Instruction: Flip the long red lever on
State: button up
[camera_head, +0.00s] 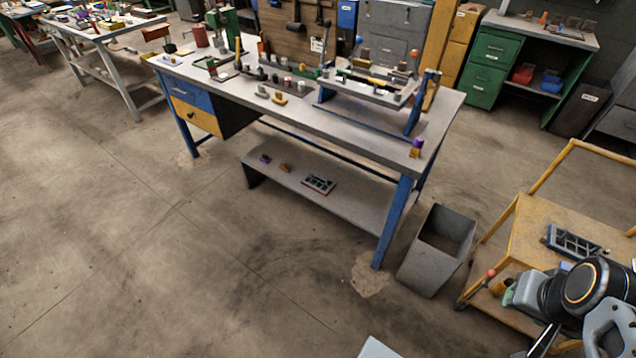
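I cannot make out a long red lever in this view. A small red ball (491,272) shows at the left edge of the yellow cart, but I cannot tell what it belongs to. An orange-red knob (414,54) stands at the right end of the grey bench fixture (372,88). Links of my own arm fill the lower right corner and cover part of the cart. My gripper's fingertips are not visible.
The long workbench (330,122) with blue legs holds tools and small parts. A grey bin (432,262) stands between it and the yellow cart (530,232). Green drawers (492,62) stand at the back right. The concrete floor (190,270) at left and front is clear.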

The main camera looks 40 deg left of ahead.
aim_at(491, 272)
jog(key=u, duration=1.2)
jog(key=i, duration=0.55)
